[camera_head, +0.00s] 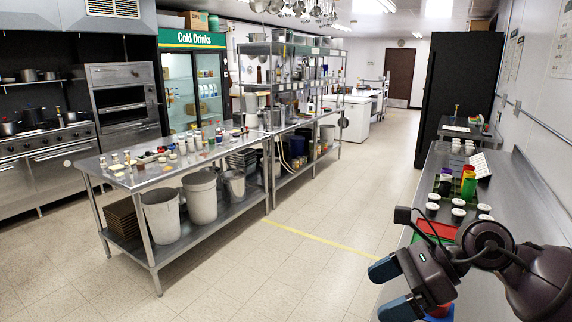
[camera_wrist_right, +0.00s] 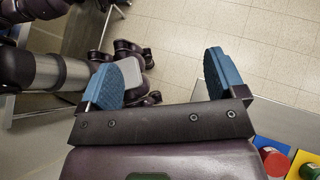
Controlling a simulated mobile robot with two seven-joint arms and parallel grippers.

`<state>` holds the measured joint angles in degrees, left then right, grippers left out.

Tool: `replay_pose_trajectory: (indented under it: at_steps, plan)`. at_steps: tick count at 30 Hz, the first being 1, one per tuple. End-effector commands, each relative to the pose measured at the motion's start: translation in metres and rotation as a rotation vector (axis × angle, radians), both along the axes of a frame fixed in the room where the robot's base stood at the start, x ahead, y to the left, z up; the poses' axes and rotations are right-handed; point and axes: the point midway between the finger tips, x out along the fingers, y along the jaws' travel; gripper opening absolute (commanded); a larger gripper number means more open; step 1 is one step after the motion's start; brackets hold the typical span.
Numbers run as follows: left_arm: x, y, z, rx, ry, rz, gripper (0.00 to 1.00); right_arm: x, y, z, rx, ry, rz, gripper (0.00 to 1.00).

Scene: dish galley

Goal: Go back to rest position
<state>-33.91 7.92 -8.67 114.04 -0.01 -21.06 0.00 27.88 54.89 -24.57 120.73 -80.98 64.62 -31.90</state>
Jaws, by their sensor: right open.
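My right gripper (camera_head: 388,290) is at the lower right of the head view, beside the near left edge of the steel counter (camera_head: 432,160). Its two blue fingers are apart, with nothing between them. In the right wrist view the gripper (camera_wrist_right: 165,80) also shows spread and empty, with the tiled floor and parts of my own base beyond it. My right arm hides part of the counter's near end. My left gripper does not show in either view.
White-lidded jars (camera_head: 458,212), a red tray (camera_head: 436,229) and coloured containers (camera_head: 468,184) stand on the right counter. A red round object (camera_wrist_right: 275,162) lies close to the gripper. A steel table (camera_head: 150,180) stands left; the floor aisle (camera_head: 320,215) between is clear.

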Motion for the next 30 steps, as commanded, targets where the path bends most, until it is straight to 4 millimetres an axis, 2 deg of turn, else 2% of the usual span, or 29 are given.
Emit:
replay_pose_trajectory:
  at_steps: [3,6,9,13,18,22,26,30]
  plan:
    - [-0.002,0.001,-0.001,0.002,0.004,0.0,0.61,-0.01,0.024,0.009,0.234,0.077,-0.067,0.89]
    - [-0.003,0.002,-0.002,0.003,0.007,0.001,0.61,-0.013,0.036,0.021,0.424,0.151,-0.136,0.89]
    - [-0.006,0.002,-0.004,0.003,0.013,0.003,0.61,-0.014,0.042,0.034,0.61,0.23,-0.217,0.89]
    - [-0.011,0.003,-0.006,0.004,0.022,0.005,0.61,-0.012,0.04,0.047,0.843,0.347,-0.338,0.89]
    - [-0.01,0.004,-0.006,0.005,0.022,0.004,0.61,-0.004,0.022,0.057,1.134,0.512,-0.52,0.89]
    - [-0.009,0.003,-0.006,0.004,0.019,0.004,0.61,0.004,0.001,0.054,1.343,0.647,-0.679,0.89]
    - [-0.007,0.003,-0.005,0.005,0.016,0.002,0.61,0.009,-0.026,0.041,1.537,0.788,-0.854,0.89]
    - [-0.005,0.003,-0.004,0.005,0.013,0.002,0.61,0.01,-0.056,0.017,1.731,0.94,-1.058,0.89]
